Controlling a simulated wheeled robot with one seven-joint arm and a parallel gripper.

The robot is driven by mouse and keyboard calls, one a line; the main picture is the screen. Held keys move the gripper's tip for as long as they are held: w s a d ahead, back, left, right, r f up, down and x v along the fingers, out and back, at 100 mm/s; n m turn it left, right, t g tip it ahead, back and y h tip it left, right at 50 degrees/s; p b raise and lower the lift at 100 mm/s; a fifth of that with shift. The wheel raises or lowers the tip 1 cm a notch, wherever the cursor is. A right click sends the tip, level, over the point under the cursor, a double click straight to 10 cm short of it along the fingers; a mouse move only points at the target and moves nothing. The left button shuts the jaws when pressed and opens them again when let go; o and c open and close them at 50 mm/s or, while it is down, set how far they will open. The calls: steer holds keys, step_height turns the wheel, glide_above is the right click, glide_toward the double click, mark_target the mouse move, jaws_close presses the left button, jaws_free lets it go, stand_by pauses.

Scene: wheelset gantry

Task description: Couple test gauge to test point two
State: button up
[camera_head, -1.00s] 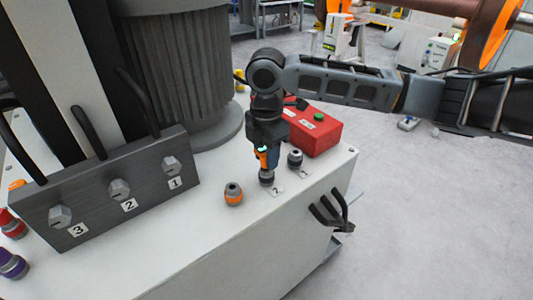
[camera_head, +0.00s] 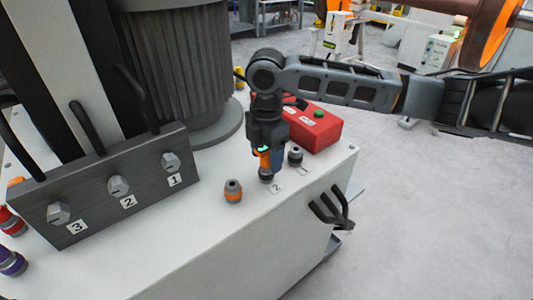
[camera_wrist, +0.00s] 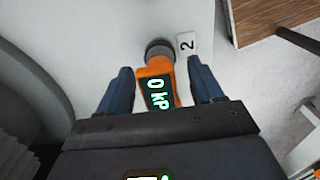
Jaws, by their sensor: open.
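The test gauge (camera_wrist: 159,88) is orange with a lit display reading "0 kP" in the wrist view. It stands upright on the dark round fitting of test point two (camera_wrist: 158,46), beside the label "2". My gripper (camera_wrist: 160,92) is open, with one dark blue finger on each side of the gauge and a gap to each. In the head view the gauge (camera_head: 264,158) shows partly below my gripper (camera_head: 266,165), over the fitting (camera_head: 267,176). Whether the gauge is locked on the fitting cannot be seen.
A red box (camera_head: 312,130) is behind. A grey block (camera_head: 118,190) with several numbered valves is at left. The white top's front is clear.

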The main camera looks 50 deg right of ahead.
steer(key=shift+r, duration=3.9)
